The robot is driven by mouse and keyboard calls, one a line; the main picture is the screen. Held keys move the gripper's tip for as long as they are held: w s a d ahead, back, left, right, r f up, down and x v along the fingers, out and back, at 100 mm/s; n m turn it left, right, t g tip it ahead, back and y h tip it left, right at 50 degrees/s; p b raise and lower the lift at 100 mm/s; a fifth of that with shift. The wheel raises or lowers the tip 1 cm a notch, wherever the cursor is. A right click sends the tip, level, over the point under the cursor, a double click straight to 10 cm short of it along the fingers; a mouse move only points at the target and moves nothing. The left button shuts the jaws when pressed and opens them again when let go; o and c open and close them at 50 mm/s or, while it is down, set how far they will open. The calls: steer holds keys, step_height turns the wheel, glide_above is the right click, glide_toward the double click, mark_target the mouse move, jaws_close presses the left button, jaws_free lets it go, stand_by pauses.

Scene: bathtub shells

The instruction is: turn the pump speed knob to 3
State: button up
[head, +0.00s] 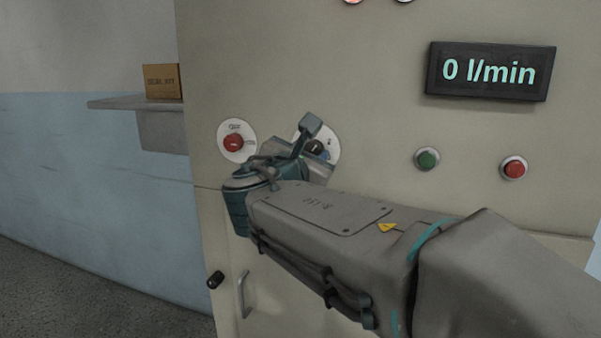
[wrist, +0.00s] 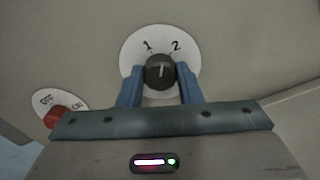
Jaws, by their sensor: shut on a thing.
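The pump speed knob (wrist: 160,72) is black and round with a light pointer line, on a white dial plate (wrist: 129,50) marked 1 and 2 at the top. The line stands nearly upright, between the 1 and the 2, leaning slightly toward the 2. No 3 shows; the lower plate is hidden by my gripper. My gripper (wrist: 160,84) has its two blue fingers shut on the knob, one on each side. In the head view the dial plate (head: 332,143) is mostly covered by my gripper (head: 314,146), and the knob shows only in part.
A red OFF/ON switch (head: 233,142) on a white plate sits left of the dial. A green button (head: 427,159) and a red button (head: 514,167) are to the right. The display (head: 490,71) reads 0 l/min. A shelf (head: 140,103) holds a small box (head: 162,81) at left.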

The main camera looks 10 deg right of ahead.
steer(key=shift+f+m+b, duration=0.2)
steer(key=shift+m+b, duration=8.2)
steer(key=shift+m, duration=0.1)
steer(key=shift+r, duration=0.1)
steer(key=o, duration=1)
